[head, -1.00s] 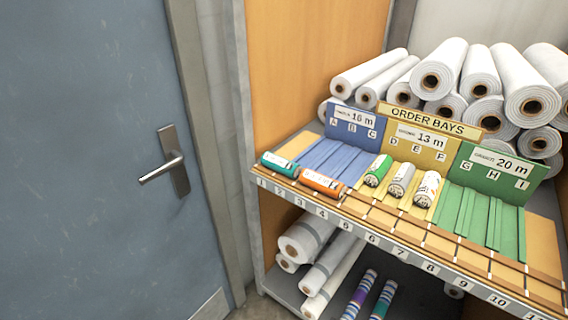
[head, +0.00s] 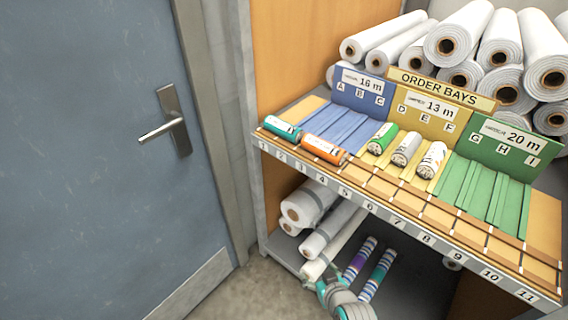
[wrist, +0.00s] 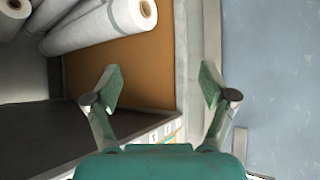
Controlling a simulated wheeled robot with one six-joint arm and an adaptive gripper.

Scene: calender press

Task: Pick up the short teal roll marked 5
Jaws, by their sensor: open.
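The short teal roll (head: 282,128) lies at the left end of the shelf's front ledge in the head view, above the labels 1 and 2. It has a white label; I cannot read a 5 on it. An orange roll (head: 323,149) lies just right of it. My gripper (wrist: 162,85) is open and empty in the wrist view, its two fingers wide apart.
The blue (head: 335,130) and green (head: 487,190) bays look empty. Long white rolls (head: 453,38) are stacked behind. A blue door (head: 90,150) stands left.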

